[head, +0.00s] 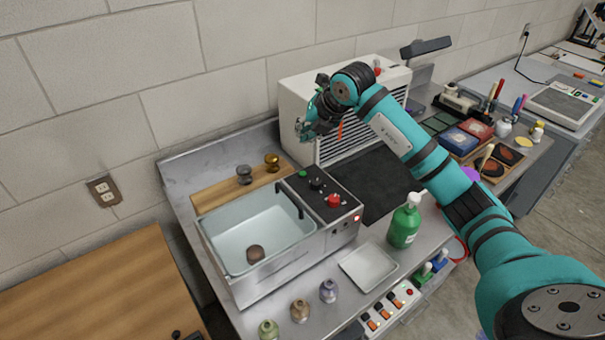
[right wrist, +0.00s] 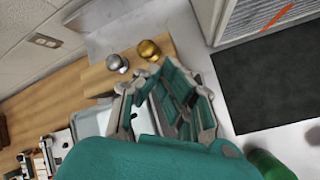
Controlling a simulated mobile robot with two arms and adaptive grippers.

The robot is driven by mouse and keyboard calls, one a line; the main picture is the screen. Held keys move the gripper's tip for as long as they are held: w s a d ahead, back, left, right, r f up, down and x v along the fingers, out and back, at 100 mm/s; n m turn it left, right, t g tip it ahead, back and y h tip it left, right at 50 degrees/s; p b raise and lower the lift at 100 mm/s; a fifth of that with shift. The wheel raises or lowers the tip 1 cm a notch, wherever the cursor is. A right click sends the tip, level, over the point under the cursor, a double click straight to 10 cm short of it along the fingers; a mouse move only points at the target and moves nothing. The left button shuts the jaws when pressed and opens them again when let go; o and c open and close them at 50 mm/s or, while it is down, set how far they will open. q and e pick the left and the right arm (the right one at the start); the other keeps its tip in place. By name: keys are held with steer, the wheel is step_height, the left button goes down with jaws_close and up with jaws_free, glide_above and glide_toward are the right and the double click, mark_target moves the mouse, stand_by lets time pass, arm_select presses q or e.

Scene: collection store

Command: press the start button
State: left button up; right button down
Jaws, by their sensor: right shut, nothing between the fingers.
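A metal basin unit (head: 262,281) stands on the steel counter, with a water-filled tank and a dark lump in it. Its black control panel (head: 322,210) carries a green button (head: 303,174), a black knob (head: 317,184) and a larger red button (head: 334,200). A small red light shows on the front face. No label is readable. My right gripper (head: 303,129) is shut and empty, raised above and behind the panel near the white cabinet, apart from the buttons. It fills the middle of the right wrist view (right wrist: 165,85) and hides the panel there. My left gripper is out of view.
A white louvred cabinet (head: 300,92) stands behind, with a dark mat (head: 372,182) before it. A green pump bottle (head: 404,226) and a white tray (head: 368,266) are right of the unit. Silver and gold knobs (head: 272,161) stand on a wooden board behind the tank.

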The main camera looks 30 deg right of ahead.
mark_target(304, 171)
step_height(304, 171, down, 8)
steer(key=b, duration=0.5)
steer(key=shift+f, duration=0.15)
steer(key=shift+f, duration=0.1)
stand_by(1.0)
steer(key=shift+f+b, duration=0.3)
steer(key=shift+b, duration=0.1)
steer(key=shift+f+b, duration=0.3)
steer(key=shift+f, duration=0.1)
stand_by(0.5)
steer(key=shift+r, duration=0.15)
steer(key=shift+r+p, duration=0.5)
steer(key=shift+r, duration=0.2)
steer(key=shift+r+p, duration=1.6)
steer(key=shift+r, duration=0.95)
